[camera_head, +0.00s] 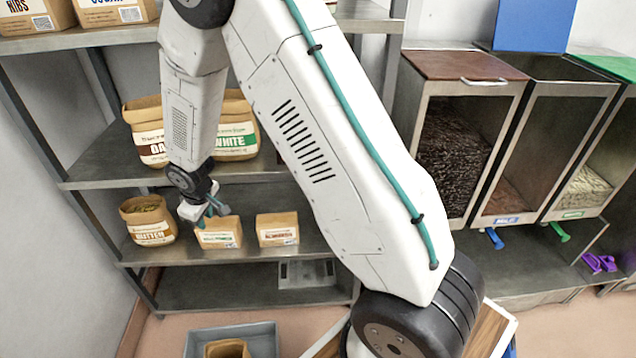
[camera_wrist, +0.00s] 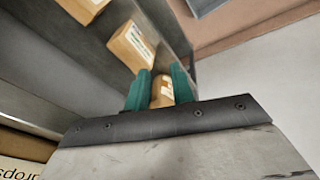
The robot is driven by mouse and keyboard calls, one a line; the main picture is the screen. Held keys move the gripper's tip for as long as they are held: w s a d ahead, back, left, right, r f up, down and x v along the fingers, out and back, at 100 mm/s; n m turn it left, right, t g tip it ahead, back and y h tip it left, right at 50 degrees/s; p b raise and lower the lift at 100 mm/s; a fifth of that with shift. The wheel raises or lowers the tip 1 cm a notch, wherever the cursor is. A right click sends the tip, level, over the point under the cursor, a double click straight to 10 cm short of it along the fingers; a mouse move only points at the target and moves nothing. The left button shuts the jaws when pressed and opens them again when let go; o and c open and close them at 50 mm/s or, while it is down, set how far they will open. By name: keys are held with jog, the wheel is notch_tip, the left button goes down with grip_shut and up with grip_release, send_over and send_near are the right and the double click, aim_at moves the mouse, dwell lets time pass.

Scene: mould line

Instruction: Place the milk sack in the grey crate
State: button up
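The grey crate (camera_head: 270,338) stands on the floor at the bottom of the head view, cut off by the frame edge. A brown sack (camera_head: 228,349) is in it; no label on it shows, so I cannot tell whether it is the milk sack. No sack with a readable milk label is in view. My gripper (camera_head: 208,214) is in front of the middle shelf, by a small carton (camera_head: 219,236). In the wrist view my gripper (camera_wrist: 160,76) has its teal fingers apart, with a labelled brown package (camera_wrist: 162,92) showing between them, no clear contact.
Dark (camera_head: 148,145) and white (camera_head: 238,138) sacks stand on the shelf above. Bins (camera_head: 470,140) stand at right. The lowest shelf (camera_head: 220,290) is mostly bare.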

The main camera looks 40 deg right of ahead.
jog(key=s+d+r+m, duration=0.2)
jog(key=s+d+r, duration=0.1)
jog(key=s+r, duration=0.65)
jog(key=s+d+r+m, duration=0.2)
jog(key=s+d+r, duration=0.3)
jog(key=r, duration=0.8)
jog(key=s+r+m+g, duration=0.1)
jog(key=s+r, duration=0.2)
jog(key=s, duration=0.8)
jog(key=s+r+m+g, duration=0.1)
jog(key=s+r, duration=0.3)
jog(key=s, duration=0.7)
jog(key=shift+s+a+r, duration=0.2)
jog(key=shift+s+a, duration=0.05)
jog(key=shift+s, duration=0.05)
